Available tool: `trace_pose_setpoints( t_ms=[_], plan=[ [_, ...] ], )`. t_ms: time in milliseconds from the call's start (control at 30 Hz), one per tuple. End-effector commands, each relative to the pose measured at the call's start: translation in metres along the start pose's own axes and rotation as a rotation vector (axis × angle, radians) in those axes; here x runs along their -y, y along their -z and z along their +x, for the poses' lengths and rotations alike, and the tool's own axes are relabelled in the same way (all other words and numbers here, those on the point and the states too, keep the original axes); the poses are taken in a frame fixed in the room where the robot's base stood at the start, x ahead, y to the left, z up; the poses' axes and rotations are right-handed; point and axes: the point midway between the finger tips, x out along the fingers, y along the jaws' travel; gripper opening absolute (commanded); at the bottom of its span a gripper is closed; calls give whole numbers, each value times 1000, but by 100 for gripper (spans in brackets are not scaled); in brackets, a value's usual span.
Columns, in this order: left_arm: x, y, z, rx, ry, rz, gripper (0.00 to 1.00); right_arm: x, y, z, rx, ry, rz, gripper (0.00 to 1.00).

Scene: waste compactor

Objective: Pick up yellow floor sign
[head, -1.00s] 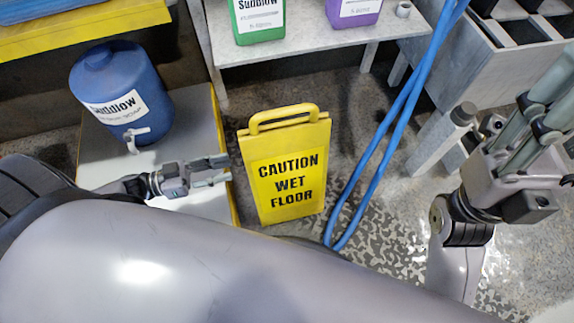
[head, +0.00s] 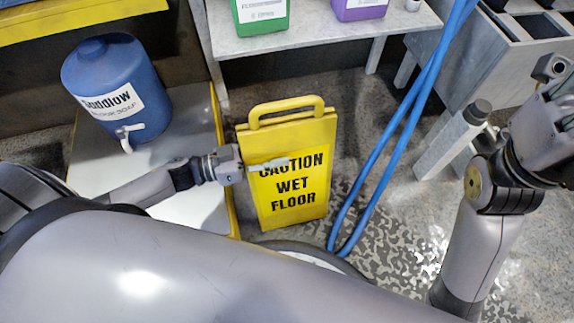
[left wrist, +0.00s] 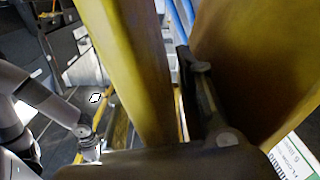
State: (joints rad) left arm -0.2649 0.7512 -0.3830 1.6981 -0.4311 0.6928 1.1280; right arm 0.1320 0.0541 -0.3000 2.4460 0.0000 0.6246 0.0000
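The yellow floor sign (head: 291,215) stands upright on the floor at the middle of the head view, with a loop handle on top and "CAUTION WET FLOOR" on its front. My left gripper (head: 268,164) is at its upper left edge. One finger shows across the front face; the other is hidden in the head view. In the left wrist view, two yellow panels (left wrist: 128,60) show with a dark finger (left wrist: 203,95) between them and a narrow gap beside it, so the gripper looks open around one panel. My right gripper (head: 552,115) is at the right edge, its fingers cut off.
A blue jug (head: 115,70) stands on a pale platform (head: 190,205) left of the sign. Blue hoses (head: 398,125) hang close to its right. A grey shelf (head: 310,38) with green (head: 261,22) and purple (head: 357,12) containers is behind.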

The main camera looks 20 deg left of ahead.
Motion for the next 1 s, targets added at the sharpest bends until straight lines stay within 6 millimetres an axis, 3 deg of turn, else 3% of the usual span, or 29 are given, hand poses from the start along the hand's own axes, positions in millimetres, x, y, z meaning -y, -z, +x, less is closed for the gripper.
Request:
trace_pose_setpoints(
  t_ms=[233, 733, 1000],
  plan=[
    [0, 0, 2, 1, 0, -1, 33, 0, 0, 1, -2, 1, 0, 40],
    [0, 0, 1, 1, 0, -1, 0, 0, 0, 1, -2, 1, 0, 40],
    [0, 0, 1, 1, -1, -1, 0, 0, 0, 1, -2, 1, 0, 40]
  ],
)
